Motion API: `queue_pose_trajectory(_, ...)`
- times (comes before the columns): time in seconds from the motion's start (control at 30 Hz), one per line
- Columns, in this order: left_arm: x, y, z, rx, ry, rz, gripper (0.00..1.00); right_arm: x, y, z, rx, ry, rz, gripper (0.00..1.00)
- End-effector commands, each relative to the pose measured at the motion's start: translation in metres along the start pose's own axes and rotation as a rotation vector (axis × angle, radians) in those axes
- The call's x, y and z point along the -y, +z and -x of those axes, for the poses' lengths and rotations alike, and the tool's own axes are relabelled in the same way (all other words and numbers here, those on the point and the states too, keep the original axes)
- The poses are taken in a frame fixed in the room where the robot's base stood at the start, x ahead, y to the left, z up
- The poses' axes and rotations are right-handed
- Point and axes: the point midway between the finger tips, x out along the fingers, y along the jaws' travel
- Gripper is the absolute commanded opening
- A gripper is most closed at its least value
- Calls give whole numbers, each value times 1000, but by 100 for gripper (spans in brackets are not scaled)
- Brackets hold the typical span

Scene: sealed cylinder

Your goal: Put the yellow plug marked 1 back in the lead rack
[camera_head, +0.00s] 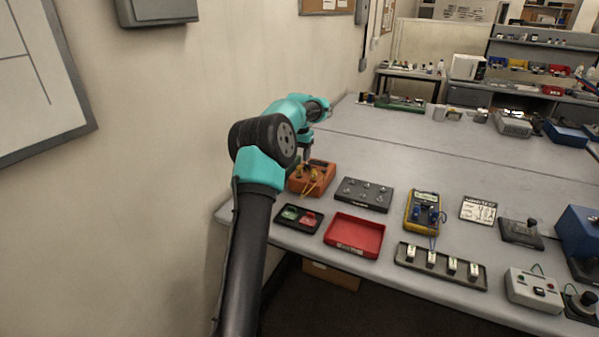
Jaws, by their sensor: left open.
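An orange block (323,184) with yellow plugs and leads stands at the left end of the bench; it looks like the lead rack. The yellow plugs (300,175) show on its top and front, but I cannot read a 1 on any of them. My left gripper (308,158) points down just above the back of the orange block and is open. Its fingertips are small and partly lost against the block, so I cannot tell whether they touch a plug. My right gripper is not in view.
In front of the orange block are a black tray with green and red parts (300,218) and a red tray (355,235). To the right are a dark panel with knobs (364,194), a yellow meter (424,211) and a strip of labelled blocks (440,267).

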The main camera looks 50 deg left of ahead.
Motion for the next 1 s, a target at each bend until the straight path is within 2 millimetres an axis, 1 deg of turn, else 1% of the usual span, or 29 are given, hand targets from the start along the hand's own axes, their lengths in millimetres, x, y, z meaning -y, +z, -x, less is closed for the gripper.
queue_pose_trajectory(0.1,0,0,-15,3,0,1,51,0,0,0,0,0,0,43)
queue_pose_trajectory(0.3,0,0,-38,2,0,1,51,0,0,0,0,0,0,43)
queue_pose_trajectory(0.5,0,0,-58,1,0,0,51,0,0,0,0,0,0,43)
queue_pose_trajectory(0.7,0,0,-68,-1,0,0,51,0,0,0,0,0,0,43)
queue_pose_trajectory(1.0,0,0,-69,-1,0,0,51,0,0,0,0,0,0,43)
